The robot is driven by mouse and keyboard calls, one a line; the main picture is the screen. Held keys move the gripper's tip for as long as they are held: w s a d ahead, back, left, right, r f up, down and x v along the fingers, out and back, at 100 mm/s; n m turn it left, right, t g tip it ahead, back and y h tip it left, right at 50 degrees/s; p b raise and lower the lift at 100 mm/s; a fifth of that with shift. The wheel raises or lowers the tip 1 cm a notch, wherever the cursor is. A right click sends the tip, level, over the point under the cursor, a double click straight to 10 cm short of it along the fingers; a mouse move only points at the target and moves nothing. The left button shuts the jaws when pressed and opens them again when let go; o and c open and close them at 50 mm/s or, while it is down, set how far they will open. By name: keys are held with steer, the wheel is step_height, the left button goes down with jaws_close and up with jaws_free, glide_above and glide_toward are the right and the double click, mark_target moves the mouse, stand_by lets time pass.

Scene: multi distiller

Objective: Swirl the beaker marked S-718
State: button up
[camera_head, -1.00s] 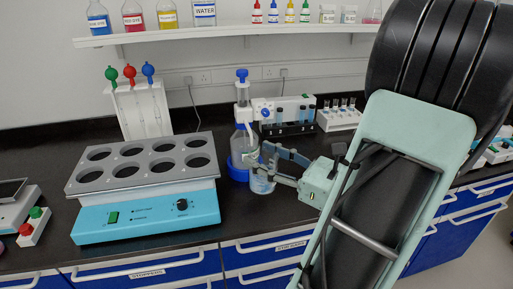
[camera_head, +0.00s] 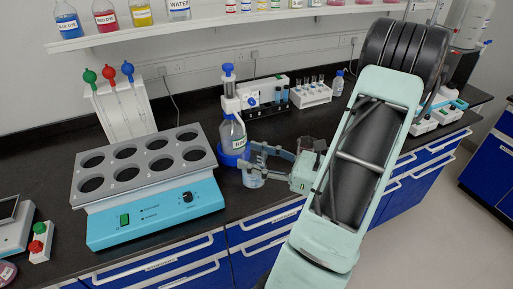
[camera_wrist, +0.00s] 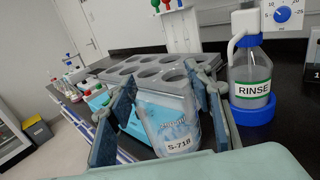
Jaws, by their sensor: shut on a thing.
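The beaker marked S-718 (camera_wrist: 178,135) is clear glass with a white label and holds some pale blue content low inside. In the wrist view it is between my gripper's two fingers (camera_wrist: 165,120) and looks tilted. In the head view my gripper (camera_head: 262,160) is shut around the beaker (camera_head: 253,180) in front of the rinse bottle, near the counter's front edge. The beaker's sides are partly hidden by the fingers. I cannot tell how far its base is above the counter.
The rinse bottle (camera_head: 231,137) stands in a blue holder just behind the beaker. A blue heating unit with a multi-hole grey block (camera_head: 146,190) is to the left. A pipette stand (camera_head: 120,110) and a test-tube rack (camera_head: 311,95) stand further back. Black counter (camera_head: 200,118) shows between them.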

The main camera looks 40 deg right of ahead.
steer(key=shift+s, duration=0.45)
steer(key=w+d, duration=0.1)
steer(key=d, duration=0.5)
steer(key=a, duration=0.3)
steer(key=a+b, duration=0.1)
steer(key=a, duration=0.1)
steer(key=shift+w+a+f, duration=0.1)
steer(key=shift+w+a, duration=0.1)
steer(key=shift+a, duration=0.2)
steer(key=b+v, duration=0.1)
steer(key=v, duration=0.3)
steer(key=shift+s+d, duration=0.3)
steer(key=shift+d, duration=0.05)
